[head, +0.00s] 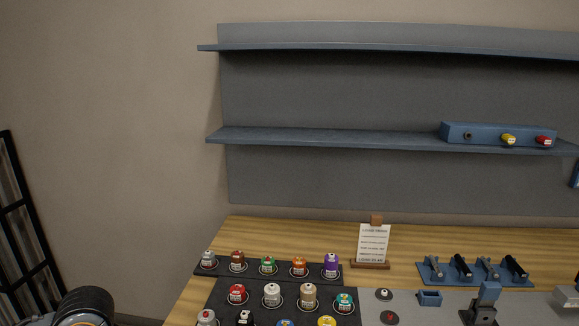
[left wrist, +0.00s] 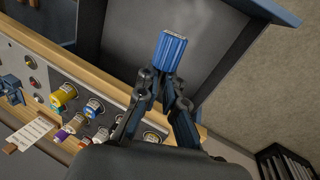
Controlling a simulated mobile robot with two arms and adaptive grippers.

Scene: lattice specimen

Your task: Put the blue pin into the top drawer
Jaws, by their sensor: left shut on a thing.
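The blue pin (left wrist: 168,52) shows in the left wrist view as a ribbed blue cylinder with a paler end. My left gripper (left wrist: 163,80) is shut on its near end and holds it up, clear of the surfaces around it; how far above the table it is cannot be told. In the head view neither the pin nor the left gripper's fingers show. My right gripper is in neither view. No drawer can be made out in either view.
A blue block (head: 485,132) with one empty hole, a yellow pin (head: 509,139) and a red pin (head: 543,141) sits on the lower shelf (head: 330,136). Several capped jars (head: 299,266) stand on dark mats on the wooden table (head: 250,232). A sign (head: 374,243) and a tool rack (head: 430,272) stand right.

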